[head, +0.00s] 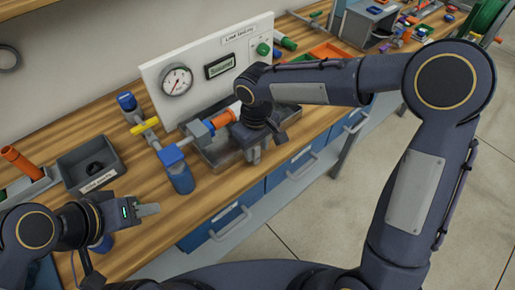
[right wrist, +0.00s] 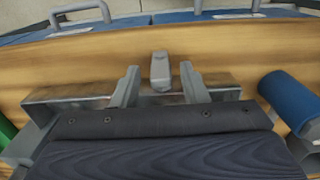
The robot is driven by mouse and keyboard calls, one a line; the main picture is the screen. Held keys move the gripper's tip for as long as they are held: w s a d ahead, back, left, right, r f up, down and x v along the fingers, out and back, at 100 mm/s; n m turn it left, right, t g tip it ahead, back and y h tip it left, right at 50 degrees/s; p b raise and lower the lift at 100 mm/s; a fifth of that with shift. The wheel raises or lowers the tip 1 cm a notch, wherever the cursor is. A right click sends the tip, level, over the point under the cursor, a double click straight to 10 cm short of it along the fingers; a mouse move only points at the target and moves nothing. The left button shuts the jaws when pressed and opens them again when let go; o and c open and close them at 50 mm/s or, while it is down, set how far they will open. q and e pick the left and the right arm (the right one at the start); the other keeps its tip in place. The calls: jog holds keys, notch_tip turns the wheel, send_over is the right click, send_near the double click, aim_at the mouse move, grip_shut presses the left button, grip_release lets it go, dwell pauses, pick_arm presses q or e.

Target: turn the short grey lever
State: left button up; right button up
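A short light-grey piece (right wrist: 160,70), which looks like the short grey lever, stands over the tray's rim in the right wrist view. My right gripper (right wrist: 160,86) is open, one finger on each side of it, with visible gaps. I cannot tell how deep it reaches between the fingers. In the head view my right gripper (head: 255,152) points down at the front of the pipe run, and its wrist hides much of the lever and its valve. My left gripper (head: 148,209) is apart from the pipes, above the bench's front left; its finger gap is not clear.
A yellow lever (head: 145,125) sits on the blue-and-grey pipe run left of my right gripper. A white panel (head: 155,75) with a gauge (head: 176,81) stands behind. A metal tray (head: 222,158) lies below. A blue cylinder (head: 181,179) hangs nearby. A grey bin (head: 88,163) is at left.

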jog(key=shift+f, duration=1.15)
jog(key=c, duration=0.9)
jog(key=shift+o, duration=0.2)
jog(key=shift+r, duration=0.1)
